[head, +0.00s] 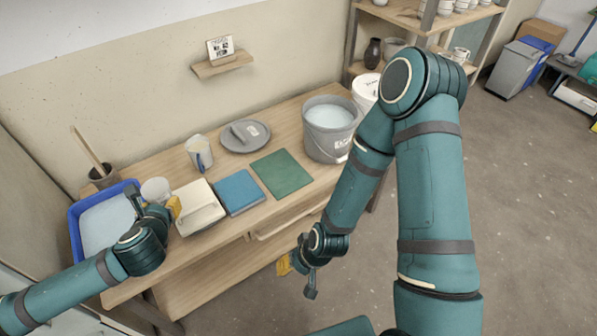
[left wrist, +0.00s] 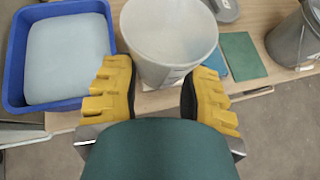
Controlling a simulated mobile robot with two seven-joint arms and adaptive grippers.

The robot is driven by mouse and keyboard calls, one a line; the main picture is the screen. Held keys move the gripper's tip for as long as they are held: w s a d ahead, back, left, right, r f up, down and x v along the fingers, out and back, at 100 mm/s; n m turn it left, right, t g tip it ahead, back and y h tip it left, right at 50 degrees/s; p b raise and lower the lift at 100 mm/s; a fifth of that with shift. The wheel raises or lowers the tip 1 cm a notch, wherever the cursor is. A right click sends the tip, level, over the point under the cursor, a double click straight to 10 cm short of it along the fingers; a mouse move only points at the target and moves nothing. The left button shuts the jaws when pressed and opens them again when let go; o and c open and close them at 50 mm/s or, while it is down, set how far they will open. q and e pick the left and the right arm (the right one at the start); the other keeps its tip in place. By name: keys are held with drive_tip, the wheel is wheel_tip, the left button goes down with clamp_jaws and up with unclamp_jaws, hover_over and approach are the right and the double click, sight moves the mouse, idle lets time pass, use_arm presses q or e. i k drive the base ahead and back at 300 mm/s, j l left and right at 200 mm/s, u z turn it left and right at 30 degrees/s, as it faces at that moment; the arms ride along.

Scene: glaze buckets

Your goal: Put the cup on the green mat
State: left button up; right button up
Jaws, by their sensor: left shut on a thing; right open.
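A pale, whitish cup (head: 155,190) is at the left part of the table, beside the blue tray. My left gripper (head: 156,206) is shut on it. In the left wrist view the cup (left wrist: 168,38) sits upright between the yellow fingers (left wrist: 158,90), with its open top showing. Whether its base touches anything is hidden. The green mat (head: 281,173) lies bare on the table, to the right of the cup; it also shows in the left wrist view (left wrist: 242,55). My right gripper (head: 298,265) is open and empty in front of the table.
A blue mat (head: 238,191) and a cream block-like item (head: 198,212) lie between cup and green mat. A grey bucket (head: 330,140) stands right of the mat, a grey lid (head: 262,141) and a jug (head: 199,153) behind. A blue tray (head: 76,240) is at left.

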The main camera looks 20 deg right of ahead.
sight(282, 183)
drive_tip(key=i+l+z, duration=0.1)
drive_tip(key=z, duration=0.25)
drive_tip(key=i+l+z, duration=0.1)
drive_tip(key=z, duration=0.25)
drive_tip(key=i+z, duration=0.15)
drive_tip(key=z, duration=0.2)
drive_tip(key=i+l, duration=0.15)
drive_tip(key=i, duration=0.4)
